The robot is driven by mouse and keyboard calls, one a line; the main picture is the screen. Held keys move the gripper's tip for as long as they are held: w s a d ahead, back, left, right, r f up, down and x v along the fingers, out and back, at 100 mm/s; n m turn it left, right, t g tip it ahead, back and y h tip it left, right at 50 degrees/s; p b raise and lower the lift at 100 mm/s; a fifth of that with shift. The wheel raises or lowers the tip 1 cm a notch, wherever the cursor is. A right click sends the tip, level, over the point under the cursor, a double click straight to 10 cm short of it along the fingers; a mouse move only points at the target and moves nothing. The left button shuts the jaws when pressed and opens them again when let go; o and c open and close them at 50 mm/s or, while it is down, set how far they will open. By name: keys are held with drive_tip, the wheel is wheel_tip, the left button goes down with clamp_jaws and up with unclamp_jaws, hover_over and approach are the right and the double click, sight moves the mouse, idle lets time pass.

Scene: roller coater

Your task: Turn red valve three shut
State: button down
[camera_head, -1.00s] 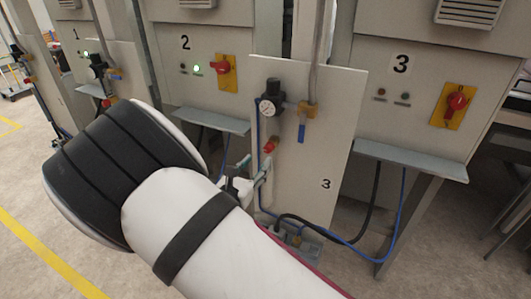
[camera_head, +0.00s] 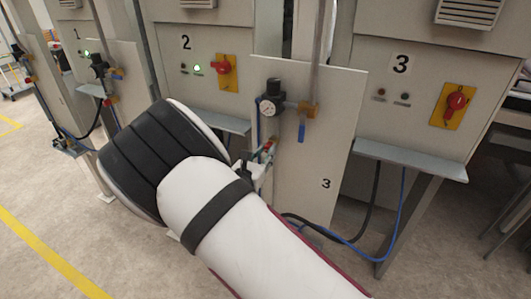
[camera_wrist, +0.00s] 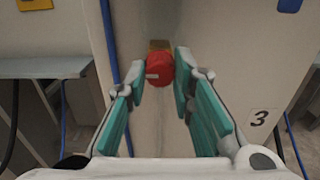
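The red valve (camera_wrist: 160,68) is a round red knob on a brass fitting, on the panel marked 3 (camera_wrist: 235,60). In the wrist view my gripper (camera_wrist: 160,74) is open, with one teal-padded finger on each side of the knob. The left fingertip is close to the knob's edge; I cannot tell whether either finger touches it. In the head view a little red of the valve (camera_head: 268,146) shows beside my gripper (camera_head: 262,160), which is partly hidden behind my own arm.
Blue and black hoses (camera_head: 365,225) hang below the panel. A grey shelf (camera_head: 410,160) juts out on the right. Open floor (camera_head: 60,200) lies to the left.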

drive_tip(key=shift+m, duration=0.3)
drive_tip(key=m+b, duration=0.1)
drive_tip(key=m, duration=0.3)
drive_tip(key=shift+m, duration=0.3)
drive_tip(key=shift+m+b, duration=3.7)
drive_tip(key=shift+m, duration=2.6)
drive_tip(key=c, duration=1.4)
unclamp_jaws()
drive_tip(key=shift+o, duration=0.2)
